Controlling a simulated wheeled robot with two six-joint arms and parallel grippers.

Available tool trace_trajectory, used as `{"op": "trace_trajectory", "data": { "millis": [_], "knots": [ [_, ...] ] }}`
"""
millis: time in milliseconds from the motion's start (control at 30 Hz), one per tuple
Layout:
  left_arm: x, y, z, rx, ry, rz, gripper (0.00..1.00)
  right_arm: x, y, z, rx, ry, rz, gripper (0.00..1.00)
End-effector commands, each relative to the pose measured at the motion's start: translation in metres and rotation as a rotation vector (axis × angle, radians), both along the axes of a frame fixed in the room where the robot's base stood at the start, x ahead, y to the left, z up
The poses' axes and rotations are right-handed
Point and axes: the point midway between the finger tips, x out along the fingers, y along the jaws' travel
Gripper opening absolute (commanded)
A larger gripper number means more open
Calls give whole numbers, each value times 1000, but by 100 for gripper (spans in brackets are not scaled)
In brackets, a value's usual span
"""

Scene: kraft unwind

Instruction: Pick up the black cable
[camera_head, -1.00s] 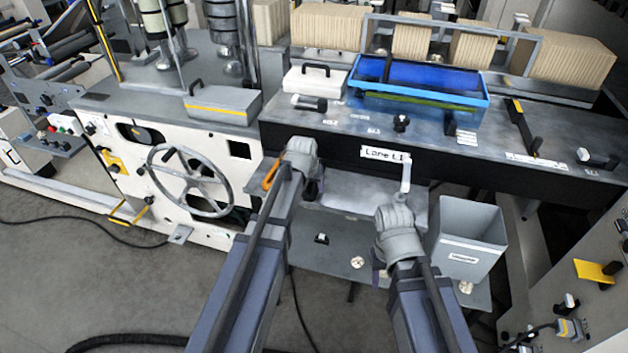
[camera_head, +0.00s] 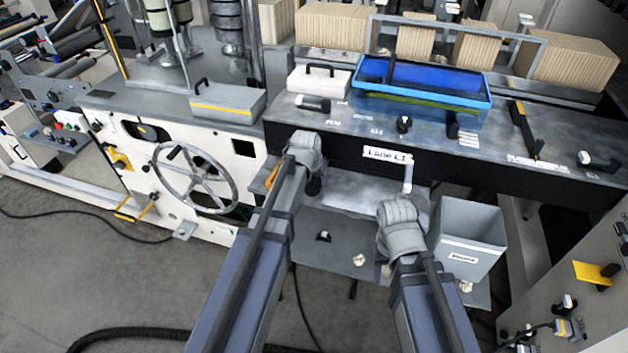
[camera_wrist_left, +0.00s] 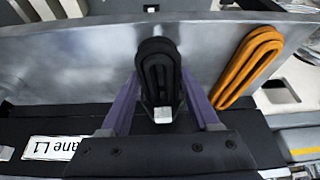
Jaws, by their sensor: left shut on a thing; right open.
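The black cable (camera_wrist_left: 158,75) is a flat coiled loop with a pale tag at its near end. In the left wrist view it sits between the purple fingers of my left gripper (camera_wrist_left: 163,100), which is shut on it. In the head view my left gripper (camera_head: 308,178) is at the front of the machine bench, its fingers mostly hidden by the wrist. A dark part of the cable (camera_head: 315,186) shows just below the wrist. My right gripper (camera_head: 384,268) is open, left of the grey bin, its fingers mostly hidden.
A grey bin (camera_head: 468,222) stands at right. The bench (camera_head: 350,137) carries a blue tray (camera_head: 485,102). A lower shelf (camera_head: 335,262) lies beneath the grippers.

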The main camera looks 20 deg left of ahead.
Motion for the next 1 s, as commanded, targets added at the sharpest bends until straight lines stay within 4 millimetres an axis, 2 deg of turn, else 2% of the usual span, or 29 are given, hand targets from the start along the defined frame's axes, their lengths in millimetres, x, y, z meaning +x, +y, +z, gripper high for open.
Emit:
{"op": "trace_trajectory", "data": {
  "millis": [33, 1000],
  "knots": [
    [0, 0, 10, 0, -1, 0, 6, 0, 0, 10, 0, 0, 0, 50],
    [0, 0, 128, 0, -1, 0, 6, 0, 0, 128, 0, 0, 1, 50]
  ]
}}
